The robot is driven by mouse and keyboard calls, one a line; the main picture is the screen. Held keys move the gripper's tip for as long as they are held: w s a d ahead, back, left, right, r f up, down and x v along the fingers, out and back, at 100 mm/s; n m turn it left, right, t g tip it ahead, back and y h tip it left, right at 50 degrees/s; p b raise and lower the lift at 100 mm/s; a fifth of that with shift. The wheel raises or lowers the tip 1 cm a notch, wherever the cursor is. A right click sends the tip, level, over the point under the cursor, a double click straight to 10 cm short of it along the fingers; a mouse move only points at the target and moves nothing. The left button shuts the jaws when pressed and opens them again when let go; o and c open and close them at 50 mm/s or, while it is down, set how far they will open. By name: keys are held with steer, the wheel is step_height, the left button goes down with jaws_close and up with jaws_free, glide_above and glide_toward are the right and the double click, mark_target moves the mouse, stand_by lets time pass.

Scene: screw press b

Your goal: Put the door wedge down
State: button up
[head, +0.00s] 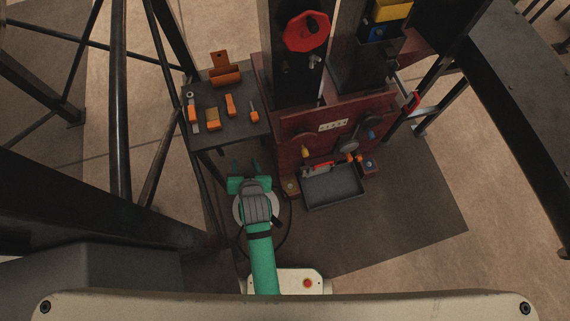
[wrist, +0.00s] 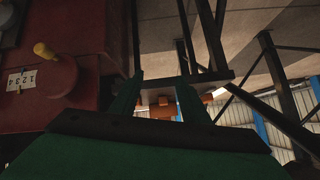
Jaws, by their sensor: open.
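My gripper (head: 246,168) is open, with nothing seen between its fingers. It is low in front of the small dark side table (head: 240,128), just short of its near edge. It also shows in the wrist view (wrist: 160,88), fingers apart. On the table lie several small orange things. A tan-orange block (head: 212,118) among them may be the door wedge, but I cannot tell for sure. Beside it lie an orange piece (head: 230,104) and two orange-handled tools, one on the left (head: 192,113) and one on the right (head: 254,111).
The red screw press (head: 290,150) stands right of the table, with a grey tray (head: 333,186) at its front. An orange holder (head: 224,70) is at the table's back. Dark metal posts (head: 120,110) rise on the left. The floor mat (head: 415,225) is clear at right.

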steer(key=s+d+r+t+h, duration=0.1)
steer(key=s+d+r+t, duration=0.1)
steer(key=s+d+r, duration=0.2)
steer(key=s+d+r+t+h, duration=0.1)
steer(key=s+d+r, duration=0.4)
steer(key=s, duration=0.6)
steer(key=s+d+r+t+h, duration=0.1)
steer(key=s+d+r+t, duration=0.2)
steer(key=s+r, duration=0.3)
steer(key=shift+s+d+r, duration=0.35)
steer(key=shift+s+d, duration=0.45)
steer(key=shift+s, duration=0.2)
steer(key=shift+d, duration=0.1)
steer(key=shift+c, duration=0.4)
